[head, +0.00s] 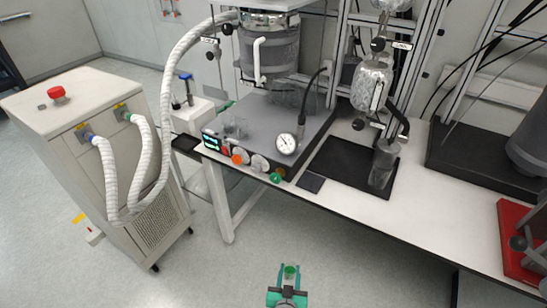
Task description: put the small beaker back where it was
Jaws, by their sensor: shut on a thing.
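My gripper (289,283) is low in the head view, over the open floor in front of the bench and apart from it. It is shut on a small round thing with green showing in it, which appears to be the small beaker (290,270); its clear walls are hard to make out at this size. Clear glassware (236,128) stands on the grey reactor platform (262,118), at its left. A taller clear vessel (383,165) stands on the black mat (338,158), under the right reactor.
The white bench (420,210) has bare room right of the mat. A gauge (286,144) and several knobs line the platform front. A red stand (516,230) is at the right. A cabinet (95,130) with hoses stands left. Floor in front is clear.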

